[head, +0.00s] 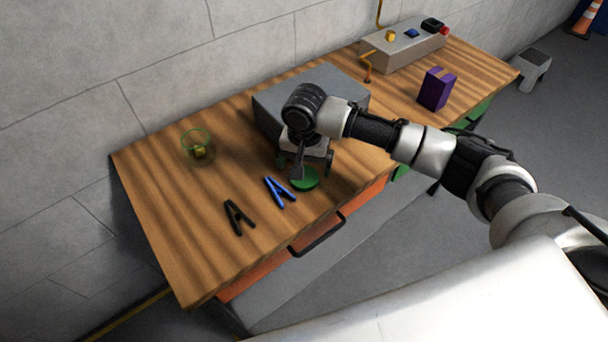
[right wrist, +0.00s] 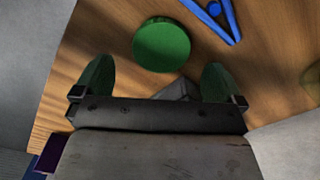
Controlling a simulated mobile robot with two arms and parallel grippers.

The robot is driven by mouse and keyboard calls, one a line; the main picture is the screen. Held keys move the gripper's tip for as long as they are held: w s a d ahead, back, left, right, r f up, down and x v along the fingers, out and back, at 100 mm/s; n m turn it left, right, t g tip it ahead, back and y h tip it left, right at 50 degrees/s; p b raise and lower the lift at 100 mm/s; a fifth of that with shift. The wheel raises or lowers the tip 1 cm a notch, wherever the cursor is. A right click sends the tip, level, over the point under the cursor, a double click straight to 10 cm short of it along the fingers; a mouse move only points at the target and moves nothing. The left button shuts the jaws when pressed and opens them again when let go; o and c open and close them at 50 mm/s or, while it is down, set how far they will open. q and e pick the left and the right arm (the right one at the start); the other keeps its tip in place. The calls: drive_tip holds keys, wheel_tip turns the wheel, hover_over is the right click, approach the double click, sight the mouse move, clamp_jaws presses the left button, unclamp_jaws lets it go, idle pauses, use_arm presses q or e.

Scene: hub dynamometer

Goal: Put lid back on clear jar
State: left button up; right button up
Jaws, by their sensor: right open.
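The green round lid (head: 305,179) lies flat on the wooden bench, near its front edge. It also shows in the right wrist view (right wrist: 161,45), just beyond the fingertips and midway between them. The clear jar (head: 197,147) stands upright and open at the bench's left back, with a small yellowish thing in it. My right gripper (head: 304,168) is above the bench beside the lid, pointing down. Its two fingers are spread wide in the right wrist view (right wrist: 157,85), with nothing between them. My left gripper is not in view.
A blue clamp (head: 279,192) and a black clamp (head: 238,217) lie left of the lid. A grey box (head: 268,112) stands behind my right gripper. A purple box (head: 436,89) and a control box (head: 403,48) are further right. The bench around the jar is clear.

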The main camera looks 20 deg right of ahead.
drive_tip(key=shift+w+f, duration=0.15)
drive_tip(key=shift+f, duration=1.8)
drive_tip(key=shift+c, duration=0.3)
drive_tip(key=c, duration=0.9)
